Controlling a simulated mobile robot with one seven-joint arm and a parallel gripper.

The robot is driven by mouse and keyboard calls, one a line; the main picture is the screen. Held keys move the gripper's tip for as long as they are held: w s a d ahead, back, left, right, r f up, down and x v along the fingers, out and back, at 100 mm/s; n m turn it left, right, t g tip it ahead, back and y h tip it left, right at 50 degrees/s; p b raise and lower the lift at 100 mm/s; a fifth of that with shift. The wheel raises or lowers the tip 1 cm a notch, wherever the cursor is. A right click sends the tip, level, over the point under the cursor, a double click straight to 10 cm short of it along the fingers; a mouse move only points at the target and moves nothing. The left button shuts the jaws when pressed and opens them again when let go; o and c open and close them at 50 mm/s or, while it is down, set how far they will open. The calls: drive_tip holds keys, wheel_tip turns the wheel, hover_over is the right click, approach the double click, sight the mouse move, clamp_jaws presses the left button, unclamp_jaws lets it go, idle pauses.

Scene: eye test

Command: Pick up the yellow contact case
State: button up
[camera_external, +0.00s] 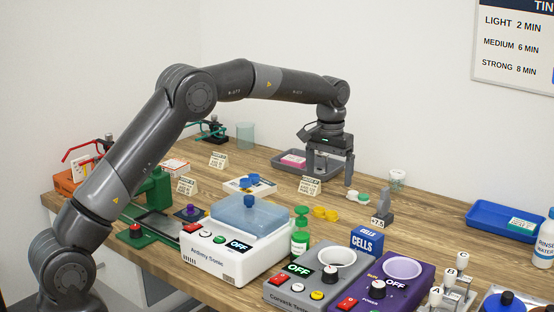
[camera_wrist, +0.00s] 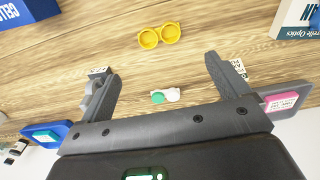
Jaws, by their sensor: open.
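The yellow contact case (camera_external: 325,213) lies on the wooden table, in front of and below my gripper in the external view. In the wrist view the yellow case (camera_wrist: 159,36) shows its two round cups, beyond the fingertips and roughly centred between them. My gripper (camera_external: 329,178) is open and empty, pointing down above the table; its spread fingers also show in the wrist view (camera_wrist: 161,66). A green and white contact case (camera_external: 358,197) lies behind and to the right of the yellow one. In the wrist view this second case (camera_wrist: 165,96) sits between the fingers, apparently below them.
A blue CELLS box (camera_external: 367,240) and a grey stand (camera_external: 386,205) are right of the yellow case. A grey tray (camera_external: 333,172) holding a pink item is behind my gripper. Bare wood surrounds the yellow case closely.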

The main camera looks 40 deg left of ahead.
hover_over(325, 215)
drive_tip(key=f, duration=0.4)
drive_tip(key=shift+w+f, duration=0.35)
drive_tip(key=shift+w, duration=0.05)
drive_tip(key=shift+s+f, duration=0.2)
drive_tip(key=shift+f, duration=1.15)
drive_tip(key=shift+s+f, duration=0.15)
drive_tip(key=shift+f, duration=1.2)
drive_tip(key=shift+c, duration=0.4)
drive_tip(key=c, duration=1)
drive_tip(key=shift+o, duration=0.2)
drive_tip(key=shift+r, duration=0.15)
